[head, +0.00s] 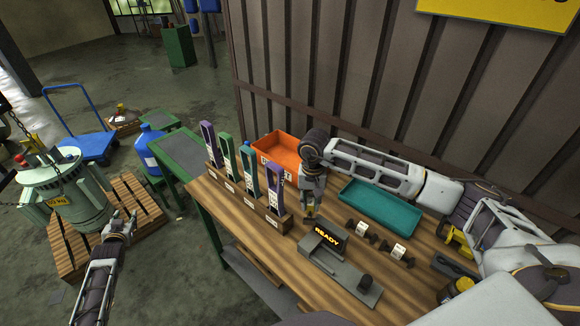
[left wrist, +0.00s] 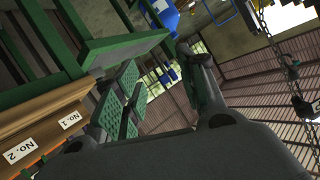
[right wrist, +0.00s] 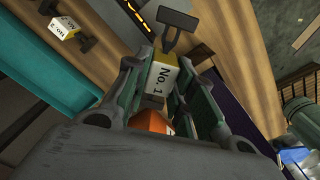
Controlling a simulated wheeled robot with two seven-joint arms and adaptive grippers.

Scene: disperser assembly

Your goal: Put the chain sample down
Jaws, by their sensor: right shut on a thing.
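My right gripper (head: 311,208) is shut on the chain sample labelled No. 1, which shows in the right wrist view (right wrist: 163,78) as a white and yellow block with a dark T-shaped end. The fingers cover its other end. In the head view the gripper points down just behind the grey tester with a lit READY display (head: 327,235). I cannot tell whether the sample touches the bench. Two similar samples (head: 362,229) (head: 398,250) lie on the bench to the right. My left gripper (head: 124,224) is open and empty, away from the bench at the left.
A rack with several coloured upright holders (head: 225,184) stands left of the right gripper. An orange bin (head: 287,143) is behind it, and a teal tray (head: 379,208) is to the right. A green machine (head: 66,190) on a pallet is near my left arm.

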